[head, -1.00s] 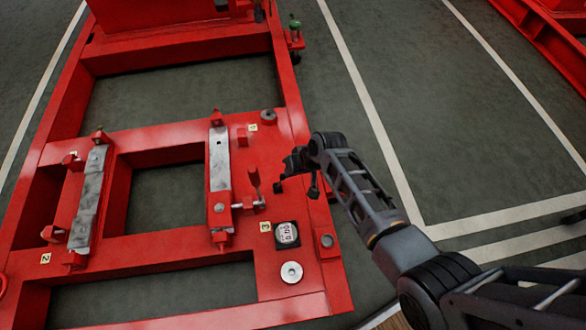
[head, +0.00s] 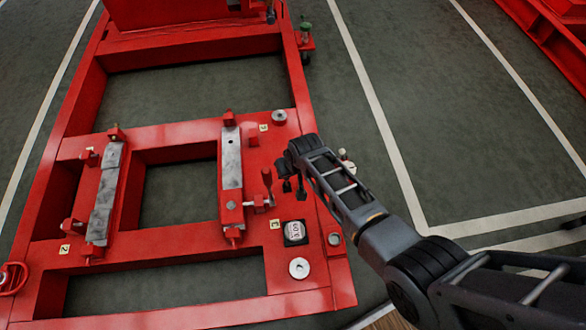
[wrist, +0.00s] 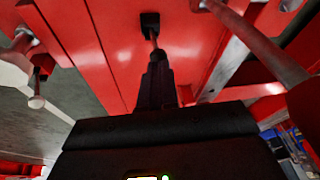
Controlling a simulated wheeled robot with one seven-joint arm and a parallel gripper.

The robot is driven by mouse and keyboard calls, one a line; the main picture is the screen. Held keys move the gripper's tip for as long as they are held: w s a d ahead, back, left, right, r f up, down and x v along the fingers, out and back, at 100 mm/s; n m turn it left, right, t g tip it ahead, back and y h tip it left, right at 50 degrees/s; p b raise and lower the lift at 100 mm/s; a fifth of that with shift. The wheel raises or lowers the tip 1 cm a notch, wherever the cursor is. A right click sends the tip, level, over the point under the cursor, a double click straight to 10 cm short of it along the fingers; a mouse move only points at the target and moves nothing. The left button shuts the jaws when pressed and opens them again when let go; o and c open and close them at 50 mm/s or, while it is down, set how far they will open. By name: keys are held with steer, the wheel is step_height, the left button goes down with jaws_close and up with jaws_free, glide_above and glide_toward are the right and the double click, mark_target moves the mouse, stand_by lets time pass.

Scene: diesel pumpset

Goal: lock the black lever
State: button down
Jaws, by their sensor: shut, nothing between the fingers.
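My gripper (head: 293,187) hangs over the right side of the red frame, shut and empty, just right of a small upright lever with a dark red handle (head: 267,178). In the wrist view my closed fingers (wrist: 157,62) point up the picture. Ahead of them a thin dark lever rod rises toward a black block (wrist: 150,22) near a red surface. I cannot tell whether they touch it. A dark red rod with a thick end (wrist: 303,105) is close at the right of the wrist view. The black lever cannot be made out in the head view; my arm covers that area.
The red frame (head: 190,128) carries two metal-topped bars and a gauge (head: 295,232) below my gripper. A pin with a pale ball end (wrist: 37,102) stands at the left of the wrist view. Open green floor (head: 430,120) lies to the right.

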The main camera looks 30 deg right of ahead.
steer(key=shift+w+a, duration=0.1)
steer(key=shift+a, duration=0.3)
steer(key=shift+s+d+f, duration=0.2)
steer(key=shift+d+f, duration=0.2)
steer(key=shift+d, duration=0.25)
steer(key=shift+r, duration=0.1)
steer(key=w+a+p+v, duration=0.2)
steer(key=p+v, duration=0.5)
steer(key=v, duration=0.5)
steer(key=shift+r+p, duration=0.4)
steer(key=shift+r, duration=0.25)
steer(key=shift+s+a, duration=0.1)
steer(key=shift+s, duration=0.05)
